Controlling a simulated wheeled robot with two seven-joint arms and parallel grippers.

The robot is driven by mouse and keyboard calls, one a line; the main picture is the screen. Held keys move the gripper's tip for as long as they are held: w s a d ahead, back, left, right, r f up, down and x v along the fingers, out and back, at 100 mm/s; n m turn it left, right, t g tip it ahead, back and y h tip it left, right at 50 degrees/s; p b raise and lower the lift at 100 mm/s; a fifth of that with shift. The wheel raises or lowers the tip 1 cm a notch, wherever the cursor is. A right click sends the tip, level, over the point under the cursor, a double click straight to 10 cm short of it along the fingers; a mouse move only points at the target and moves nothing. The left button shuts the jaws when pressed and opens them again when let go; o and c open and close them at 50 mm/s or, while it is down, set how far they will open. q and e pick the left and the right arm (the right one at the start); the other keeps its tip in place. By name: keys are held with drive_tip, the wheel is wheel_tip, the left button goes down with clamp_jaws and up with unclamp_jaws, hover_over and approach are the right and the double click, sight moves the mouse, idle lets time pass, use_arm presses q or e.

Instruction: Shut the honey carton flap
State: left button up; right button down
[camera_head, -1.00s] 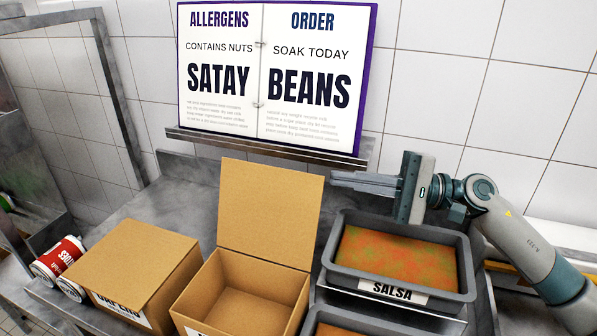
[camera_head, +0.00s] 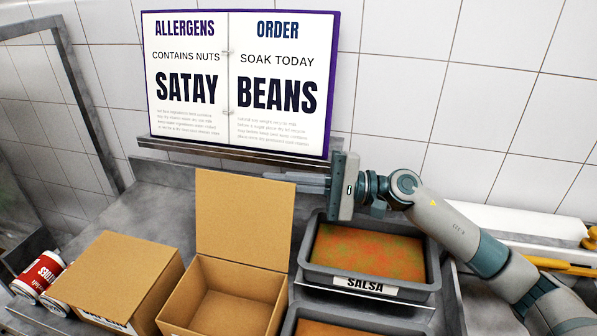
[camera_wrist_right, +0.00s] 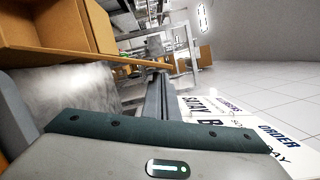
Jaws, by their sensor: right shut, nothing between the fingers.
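The open cardboard carton (camera_head: 217,297) stands in the middle of the head view, its flap (camera_head: 245,220) upright at the back. Its label is cut off, so I cannot read a name. My right gripper (camera_head: 282,178) is shut and empty. Its fingers point left at the flap's upper right corner and appear to pass behind its top edge; I cannot tell if they touch. In the right wrist view the fingers (camera_wrist_right: 157,92) extend ahead, with the brown flap (camera_wrist_right: 120,60) edge-on close to their left. My left gripper is out of view.
A carton with its top shut (camera_head: 122,275) stands left, beside red-and-white cans (camera_head: 40,272). The salsa tray (camera_head: 425,287) sits under my right arm, another tray (camera_head: 340,328) in front. A sign (camera_head: 240,85) on a ledge (camera_head: 230,153) stands behind the flap.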

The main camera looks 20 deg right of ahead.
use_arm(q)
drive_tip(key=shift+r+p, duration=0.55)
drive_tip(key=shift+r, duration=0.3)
use_arm(e)
drive_tip(key=shift+x, duration=1.25)
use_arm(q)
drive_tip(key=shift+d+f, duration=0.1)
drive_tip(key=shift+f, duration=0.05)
